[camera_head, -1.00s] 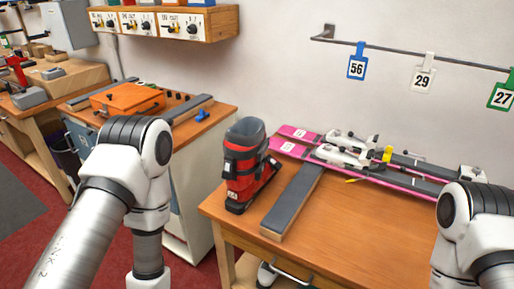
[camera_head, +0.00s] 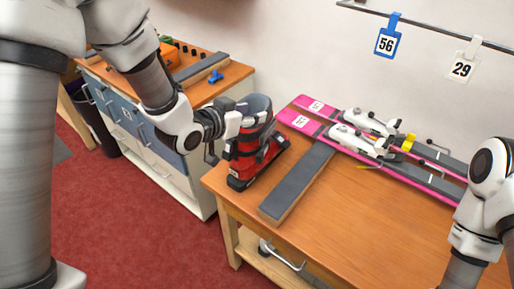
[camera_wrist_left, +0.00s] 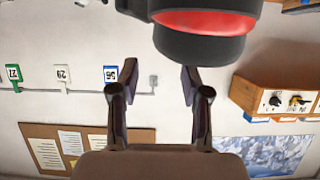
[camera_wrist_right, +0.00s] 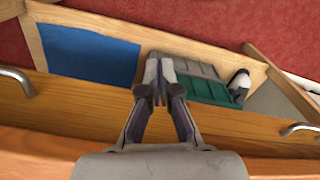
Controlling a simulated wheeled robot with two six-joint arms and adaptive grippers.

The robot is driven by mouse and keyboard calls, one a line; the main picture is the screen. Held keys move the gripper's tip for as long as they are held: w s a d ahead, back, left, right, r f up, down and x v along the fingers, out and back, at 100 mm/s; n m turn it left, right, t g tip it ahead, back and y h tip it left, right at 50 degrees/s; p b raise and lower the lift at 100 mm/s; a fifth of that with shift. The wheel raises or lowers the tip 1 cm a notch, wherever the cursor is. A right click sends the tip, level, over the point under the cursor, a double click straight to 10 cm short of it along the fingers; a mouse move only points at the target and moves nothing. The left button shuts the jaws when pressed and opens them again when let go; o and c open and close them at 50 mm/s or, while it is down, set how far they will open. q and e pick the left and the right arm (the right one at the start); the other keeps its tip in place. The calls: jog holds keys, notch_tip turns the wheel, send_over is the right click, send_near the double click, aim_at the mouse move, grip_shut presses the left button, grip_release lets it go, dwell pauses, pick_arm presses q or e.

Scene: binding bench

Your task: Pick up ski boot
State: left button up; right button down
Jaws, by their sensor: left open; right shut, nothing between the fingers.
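A red and black ski boot (camera_head: 252,150) stands upright on the wooden bench, near its left corner. My left gripper (camera_head: 236,124) is at the boot's upper cuff on its left side, and the arm hides part of the boot's edge. In the left wrist view the boot's dark and red cuff (camera_wrist_left: 205,30) is just beyond the fingertips of the open left gripper (camera_wrist_left: 158,82), with clear space between the fingers. My right gripper (camera_wrist_right: 160,92) is shut and empty, seen over the bench's front in the right wrist view.
A grey-topped bar (camera_head: 298,180) lies right of the boot. Pink skis (camera_head: 310,125) with bindings lie along the back. A cabinet (camera_head: 150,130) stands left of the bench across a gap. The bench's front right (camera_head: 370,220) is clear.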

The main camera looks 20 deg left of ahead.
aim_at(266, 109)
pick_arm(q)
jog(key=shift+w+d, duration=0.2)
jog(key=shift+w, duration=0.25)
jog(key=p+x, duration=0.2)
jog(key=x, duration=0.3)
jog(key=shift+w+d+f, duration=0.2)
jog(key=shift+w+d, duration=0.05)
jog(key=shift+d, duration=0.05)
jog(key=shift+w+f, duration=0.15)
jog(key=shift+c, duration=0.7)
grip_shut()
